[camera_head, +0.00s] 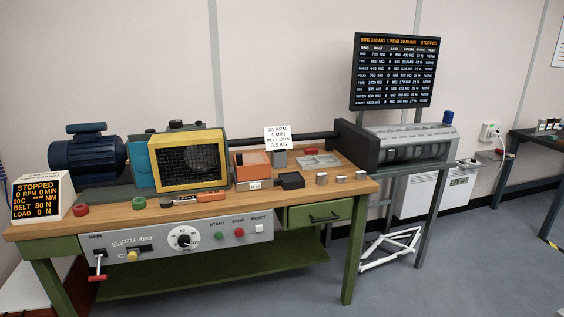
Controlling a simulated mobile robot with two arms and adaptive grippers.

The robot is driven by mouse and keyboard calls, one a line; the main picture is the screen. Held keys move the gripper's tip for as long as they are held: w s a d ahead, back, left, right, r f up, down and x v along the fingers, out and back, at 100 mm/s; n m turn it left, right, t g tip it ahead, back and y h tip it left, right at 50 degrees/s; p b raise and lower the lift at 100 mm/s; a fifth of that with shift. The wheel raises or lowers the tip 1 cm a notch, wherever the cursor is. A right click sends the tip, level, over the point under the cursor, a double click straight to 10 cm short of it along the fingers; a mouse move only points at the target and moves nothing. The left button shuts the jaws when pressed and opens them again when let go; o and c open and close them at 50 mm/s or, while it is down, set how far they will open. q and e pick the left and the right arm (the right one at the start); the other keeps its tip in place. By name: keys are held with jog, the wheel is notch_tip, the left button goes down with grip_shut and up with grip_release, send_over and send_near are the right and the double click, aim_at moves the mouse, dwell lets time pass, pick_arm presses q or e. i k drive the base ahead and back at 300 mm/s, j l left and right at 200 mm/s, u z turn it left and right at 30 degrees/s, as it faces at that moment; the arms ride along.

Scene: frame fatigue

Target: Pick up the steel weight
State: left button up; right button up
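No gripper of mine is in view. Several small grey metal pieces stand in a row near the right front edge of the wooden bench top (225,203). The left one (322,178), the middle one (341,179) and the right one (361,175) stand apart from each other. I cannot tell from this distance which of them is the steel weight. A grey block (280,159) also stands behind them, under a white card (278,138) reading 90 RPM, 4 MIN and 0.8 KG.
A dark tray (291,181), an orange box (252,164) and a grey compartment tray (320,161) lie near the pieces. A yellow-framed guard (187,160) and a blue motor (88,155) stand left. A green drawer (320,212) is below.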

aim_at(322, 177)
jog(key=i, duration=0.6)
jog(key=i+l, duration=0.35)
jog(key=l, duration=0.15)
jog(key=i+l, duration=0.75)
jog(key=l, duration=0.2)
